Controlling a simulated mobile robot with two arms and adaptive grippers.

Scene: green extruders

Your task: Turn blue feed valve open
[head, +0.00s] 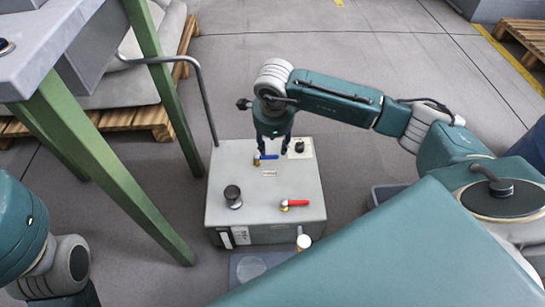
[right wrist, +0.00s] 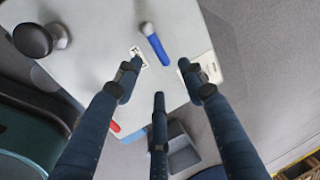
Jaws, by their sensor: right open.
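The blue feed valve (head: 268,157) has a blue lever on a brass body and sits on top of a grey box (head: 222,175). In the right wrist view the blue lever (right wrist: 158,50) lies just beyond my fingertips, near the gap between the two upper fingers. My right gripper (head: 274,149) points down over the valve, its fingers (right wrist: 159,75) spread and empty. In the head view its fingertips partly overlap the valve; I cannot tell whether they touch it. My left arm shows at the left edge, but its gripper is out of view.
The box top also carries a red-handled valve (head: 295,203), a black knob (head: 232,194) and a smaller black knob (head: 299,146) on a white plate. A bent grey pipe (head: 204,95) rises beside the box. A green-legged table (head: 95,150) stands left.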

